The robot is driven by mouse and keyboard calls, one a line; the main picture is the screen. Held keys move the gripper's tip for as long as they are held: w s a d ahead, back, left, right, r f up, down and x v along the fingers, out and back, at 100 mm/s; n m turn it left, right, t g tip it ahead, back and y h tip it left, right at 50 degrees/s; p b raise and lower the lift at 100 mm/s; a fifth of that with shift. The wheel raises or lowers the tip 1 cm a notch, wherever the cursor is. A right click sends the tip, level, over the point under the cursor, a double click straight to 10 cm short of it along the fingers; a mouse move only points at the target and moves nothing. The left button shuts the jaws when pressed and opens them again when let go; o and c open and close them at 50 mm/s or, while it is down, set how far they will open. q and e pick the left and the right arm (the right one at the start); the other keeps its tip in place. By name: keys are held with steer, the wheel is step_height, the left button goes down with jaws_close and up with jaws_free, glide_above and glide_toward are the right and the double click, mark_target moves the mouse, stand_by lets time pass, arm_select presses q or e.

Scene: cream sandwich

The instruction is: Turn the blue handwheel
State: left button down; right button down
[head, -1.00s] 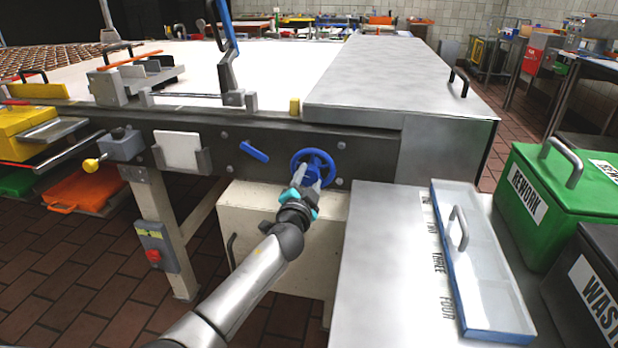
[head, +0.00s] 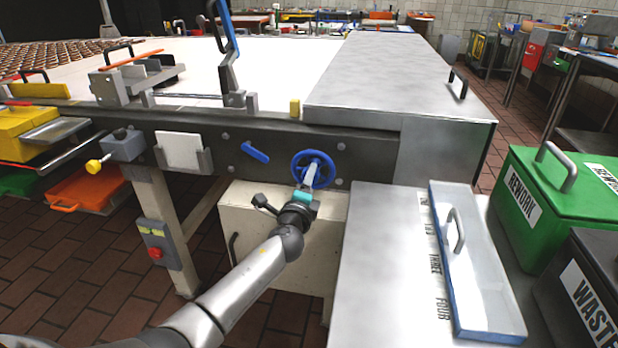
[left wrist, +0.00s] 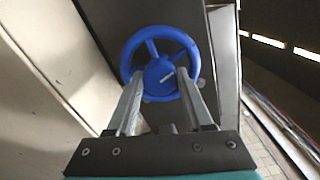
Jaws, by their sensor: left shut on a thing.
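The blue handwheel (head: 313,152) is mounted on the dark front rail of the table, below the metal cover. In the left wrist view the handwheel (left wrist: 160,72) faces me, with its round rim, spokes and a hub bearing a small light mark. My left gripper (head: 311,172) reaches up to the wheel from below. In the left wrist view its two fingers lie either side of the hub, and the gripper is shut on the handwheel. The exact contact at the fingertips is partly hidden. My right gripper is not in view.
A blue lever (head: 255,152) sits on the rail left of the wheel. A cream cabinet (head: 270,240) stands below.

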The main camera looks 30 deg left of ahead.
arm_select(q)
steer(key=shift+m, duration=0.5)
steer(key=m+p, duration=0.1)
steer(key=m, duration=0.2)
steer(key=shift+m, duration=0.3)
steer(key=shift+m+p, duration=0.9)
steer(key=shift+m, duration=1.6)
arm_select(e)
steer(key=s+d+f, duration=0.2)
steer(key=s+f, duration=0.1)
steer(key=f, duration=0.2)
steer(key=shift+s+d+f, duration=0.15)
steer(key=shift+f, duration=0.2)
arm_select(q)
steer(key=shift+c, duration=1.4)
jaws_free()
